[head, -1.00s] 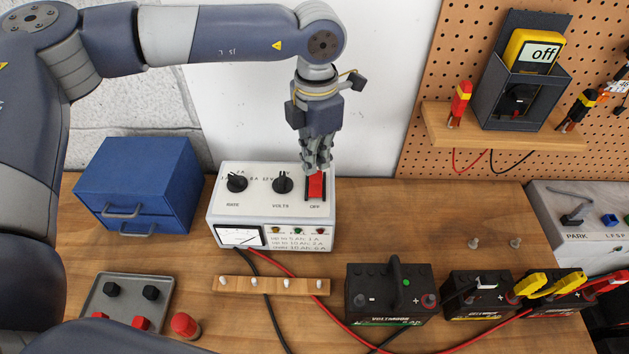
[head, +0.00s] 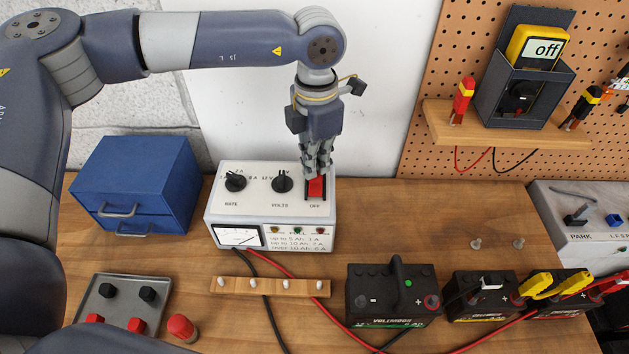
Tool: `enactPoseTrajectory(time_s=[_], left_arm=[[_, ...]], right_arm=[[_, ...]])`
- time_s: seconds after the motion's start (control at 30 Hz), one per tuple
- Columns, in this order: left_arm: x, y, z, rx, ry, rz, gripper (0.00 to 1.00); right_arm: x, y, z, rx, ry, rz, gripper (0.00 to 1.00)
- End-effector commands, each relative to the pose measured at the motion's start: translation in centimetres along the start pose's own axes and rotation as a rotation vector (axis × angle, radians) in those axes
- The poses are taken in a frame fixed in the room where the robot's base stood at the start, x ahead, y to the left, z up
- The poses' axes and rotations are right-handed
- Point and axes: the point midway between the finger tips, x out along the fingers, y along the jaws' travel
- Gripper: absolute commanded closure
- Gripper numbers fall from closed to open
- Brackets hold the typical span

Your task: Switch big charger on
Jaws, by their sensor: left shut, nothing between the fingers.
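The big charger (head: 233,205) is a white box with a RATE knob (head: 235,182), a VOLTS knob (head: 282,182), a needle meter (head: 238,237) and a red rocker switch (head: 316,189) marked OFF below. My left gripper (head: 318,174) points down with its fingers shut and empty. Its fingertips are at the upper part of the red switch and hide that part. I cannot tell whether they touch it. My right gripper is not in view.
A blue drawer box (head: 140,180) stands left of the charger. In front are a wooden strip (head: 255,286) with pegs, a grey tray (head: 92,310) and several black batteries (head: 385,300). A yellow meter reading off (head: 537,47) sits on the pegboard shelf.

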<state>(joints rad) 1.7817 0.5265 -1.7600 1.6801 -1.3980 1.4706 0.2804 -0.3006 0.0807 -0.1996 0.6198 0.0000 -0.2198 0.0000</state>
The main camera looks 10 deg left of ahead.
Motion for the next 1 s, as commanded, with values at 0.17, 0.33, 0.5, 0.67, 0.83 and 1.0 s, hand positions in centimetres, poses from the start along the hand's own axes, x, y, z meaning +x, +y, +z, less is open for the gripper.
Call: enactPoseTrajectory(time_s=[0.17, 0.33, 0.5, 0.67, 0.83, 1.0], left_arm=[[0.4, 0.0, 0.0, 0.000, 0.000, 0.000, 1.00], [0.6, 0.0, 0.0, 0.000, 0.000, 0.000, 1.00], [0.6, 0.0, 0.0, 0.000, 0.000, 0.000, 1.00], [-0.5, 0.0, 0.0, -0.001, 0.000, 0.000, 1.00], [-1.9, 0.0, 0.0, -0.001, -0.001, 0.000, 1.00], [-3.2, 0.0, 0.0, -0.001, 0.000, 0.001, 1.00]], right_arm=[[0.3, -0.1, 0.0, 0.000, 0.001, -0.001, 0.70], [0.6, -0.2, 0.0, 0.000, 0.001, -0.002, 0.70], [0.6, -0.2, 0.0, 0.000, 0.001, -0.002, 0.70], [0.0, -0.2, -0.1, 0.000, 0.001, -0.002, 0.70], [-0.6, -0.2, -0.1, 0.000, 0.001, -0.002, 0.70], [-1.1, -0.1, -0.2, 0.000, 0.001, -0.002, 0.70]])
